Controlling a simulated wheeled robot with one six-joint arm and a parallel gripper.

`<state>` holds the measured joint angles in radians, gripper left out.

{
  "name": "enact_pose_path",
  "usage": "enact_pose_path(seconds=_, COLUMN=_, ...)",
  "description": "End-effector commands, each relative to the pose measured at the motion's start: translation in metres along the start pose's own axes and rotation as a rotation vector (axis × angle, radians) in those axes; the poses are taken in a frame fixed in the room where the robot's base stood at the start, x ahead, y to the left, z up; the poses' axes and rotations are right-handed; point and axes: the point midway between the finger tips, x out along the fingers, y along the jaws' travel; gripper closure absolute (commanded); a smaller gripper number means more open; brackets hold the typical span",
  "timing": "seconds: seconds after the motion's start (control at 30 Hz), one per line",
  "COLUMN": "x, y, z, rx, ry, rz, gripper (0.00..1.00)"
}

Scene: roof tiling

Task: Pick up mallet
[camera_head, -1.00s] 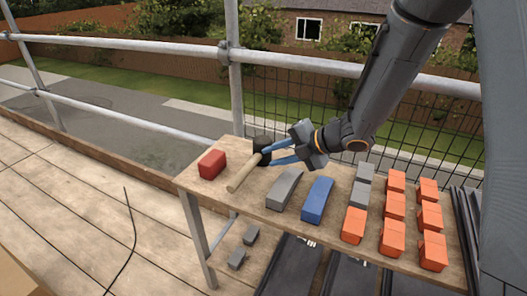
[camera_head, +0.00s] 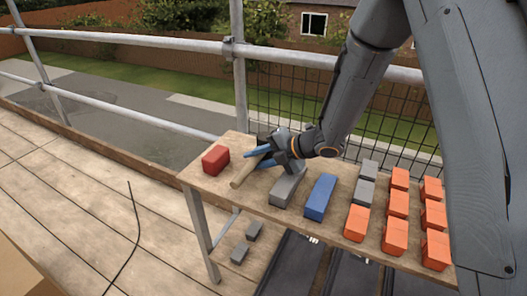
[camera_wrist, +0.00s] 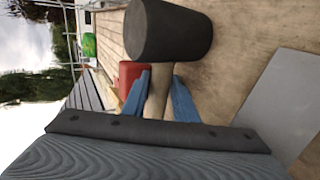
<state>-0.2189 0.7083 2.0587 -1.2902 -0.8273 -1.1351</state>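The mallet has a black head (camera_wrist: 168,30) and a pale wooden handle (camera_head: 243,174). It lies on the wooden table, its handle pointing to the front left in the head view. My gripper (camera_head: 252,160) is at the mallet, with its two blue fingers on either side of the handle just below the head. In the wrist view the handle (camera_wrist: 158,95) runs between the fingers (camera_wrist: 160,76), very close to both. The fingers look about as far apart as before, so they appear open. The gripper partly hides the mallet head in the head view.
A red block (camera_head: 216,160) stands left of the mallet. A grey block (camera_head: 288,187) and a blue block (camera_head: 320,197) lie to its right, with several orange blocks (camera_head: 394,236) beyond. A scaffold rail (camera_head: 300,60) runs behind the table (camera_head: 225,190).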

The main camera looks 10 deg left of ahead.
Motion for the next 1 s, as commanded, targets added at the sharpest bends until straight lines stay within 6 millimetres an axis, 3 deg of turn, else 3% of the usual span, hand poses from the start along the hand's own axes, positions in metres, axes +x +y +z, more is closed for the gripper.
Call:
enact_pose_path(seconds=0.07, x=0.0, y=0.0, z=0.0, rx=0.0, ry=0.0, rz=0.0, gripper=0.74)
enact_pose_path(seconds=0.23, x=0.0, y=0.0, z=0.0, rx=0.001, ry=0.0, rz=0.0, gripper=1.0)
enact_pose_path(seconds=0.67, x=-0.004, y=0.006, z=0.001, rx=-0.001, ry=-0.002, rz=0.003, gripper=1.0)
enact_pose_path(seconds=1.0, x=-0.035, y=0.054, z=0.001, rx=-0.005, ry=-0.003, rz=0.004, gripper=1.0)
